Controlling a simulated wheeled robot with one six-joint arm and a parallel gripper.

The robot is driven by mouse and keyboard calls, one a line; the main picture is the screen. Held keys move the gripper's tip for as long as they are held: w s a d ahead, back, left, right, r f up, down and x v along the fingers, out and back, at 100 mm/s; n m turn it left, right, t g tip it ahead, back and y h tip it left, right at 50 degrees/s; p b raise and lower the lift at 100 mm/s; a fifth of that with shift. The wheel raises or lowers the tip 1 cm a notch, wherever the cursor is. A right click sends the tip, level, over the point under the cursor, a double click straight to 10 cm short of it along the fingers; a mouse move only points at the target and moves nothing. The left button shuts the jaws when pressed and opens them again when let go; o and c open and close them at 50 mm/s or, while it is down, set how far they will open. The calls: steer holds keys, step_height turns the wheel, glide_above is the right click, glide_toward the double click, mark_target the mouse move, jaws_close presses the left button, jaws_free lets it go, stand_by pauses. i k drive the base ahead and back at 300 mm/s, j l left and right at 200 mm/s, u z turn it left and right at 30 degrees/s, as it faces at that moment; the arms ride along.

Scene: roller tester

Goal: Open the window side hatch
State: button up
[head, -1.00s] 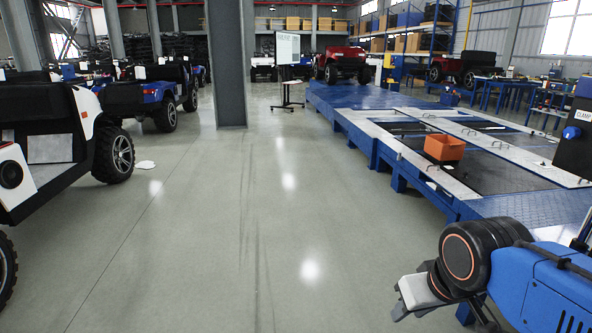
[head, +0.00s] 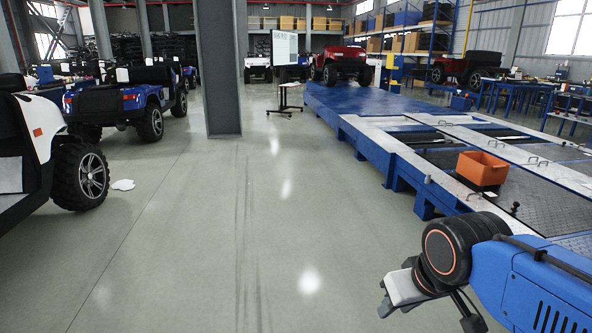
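The roller tester is a raised blue platform (head: 370,148) on the right, with a pale metal frame (head: 420,165) around dark floor plates. A dark textured plate (head: 548,200) lies flat on the right, window side, with small handles (head: 531,161) by its edge. It looks level with the frame; I cannot tell for sure which plate is the hatch. My gripper (head: 388,301) is at lower right, over the aisle floor, well apart from the plates. Its fingers are partly hidden and I cannot see whether they are open.
An orange bin (head: 482,168) stands on the platform. A grey column (head: 219,70) rises ahead. A whiteboard stand (head: 285,95) is farther back. The aisle between is clear.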

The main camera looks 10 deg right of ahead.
mark_target(476, 202)
steer(key=i+z, duration=0.2)
steer(key=i, duration=0.35)
steer(key=i+z, duration=0.2)
steer(key=i, duration=0.35)
steer(key=i+j+z, duration=0.2)
steer(key=i, duration=0.4)
steer(key=i+l+z, duration=0.1)
steer(key=i+l, duration=0.15)
steer(key=i, duration=0.15)
steer(key=i+l, duration=0.25)
steer(key=i, duration=0.15)
steer(key=i+l+z, duration=0.15)
steer(key=i+l, duration=0.3)
steer(key=i, duration=0.35)
steer(key=i+l, duration=0.2)
steer(key=l, duration=0.1)
